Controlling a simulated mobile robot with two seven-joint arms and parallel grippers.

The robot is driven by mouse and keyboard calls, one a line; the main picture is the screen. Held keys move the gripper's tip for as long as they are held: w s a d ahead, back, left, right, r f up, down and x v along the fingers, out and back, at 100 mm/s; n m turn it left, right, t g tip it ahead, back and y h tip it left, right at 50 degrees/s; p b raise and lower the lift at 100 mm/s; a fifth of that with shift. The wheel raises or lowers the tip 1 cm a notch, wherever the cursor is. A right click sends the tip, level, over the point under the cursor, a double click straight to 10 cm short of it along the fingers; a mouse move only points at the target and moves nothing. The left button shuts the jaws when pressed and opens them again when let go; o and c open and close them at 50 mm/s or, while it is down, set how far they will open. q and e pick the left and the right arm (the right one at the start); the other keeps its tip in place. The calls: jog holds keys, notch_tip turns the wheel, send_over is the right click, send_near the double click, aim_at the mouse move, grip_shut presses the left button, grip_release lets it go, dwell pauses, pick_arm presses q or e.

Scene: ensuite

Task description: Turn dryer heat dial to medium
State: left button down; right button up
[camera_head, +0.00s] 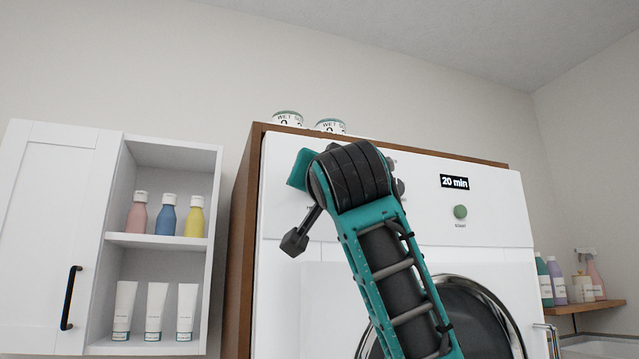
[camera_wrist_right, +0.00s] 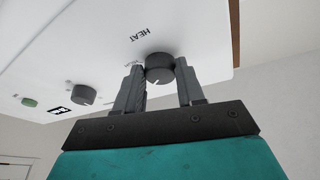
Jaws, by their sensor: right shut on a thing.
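The dryer's heat dial (camera_wrist_right: 159,68) is a dark round knob beside the upside-down "HEAT" label on the white panel in the right wrist view. A light pointer mark shows on its lower edge. My right gripper (camera_wrist_right: 158,75) has one finger on each side of the knob and is shut on it. I cannot tell which setting the pointer marks. In the head view my right arm hides the heat dial and the fingertips. The white dryer (camera_head: 470,226) stands in a brown wooden surround. My left gripper is not in view.
A second dark dial (camera_wrist_right: 83,94), a "20 min" display (camera_head: 454,182) and a green start button (camera_head: 460,212) share the panel. Two jars stand on top of the surround. A wall cabinet (camera_head: 62,230) with bottles is left; a bottle shelf (camera_head: 583,306) is right.

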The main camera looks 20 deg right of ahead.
jog(key=shift+r+m, duration=0.1)
jog(key=shift+m, duration=0.4)
jog(key=o, duration=1)
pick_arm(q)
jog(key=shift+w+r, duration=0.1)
pick_arm(e)
jog(key=shift+o, duration=0.2)
pick_arm(q)
jog(key=b, duration=0.1)
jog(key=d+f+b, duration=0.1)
jog(key=b, duration=0.1)
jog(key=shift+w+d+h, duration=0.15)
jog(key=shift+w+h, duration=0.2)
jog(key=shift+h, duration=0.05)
pick_arm(e)
jog(key=v, duration=1.3)
jog(key=shift+a, duration=0.1)
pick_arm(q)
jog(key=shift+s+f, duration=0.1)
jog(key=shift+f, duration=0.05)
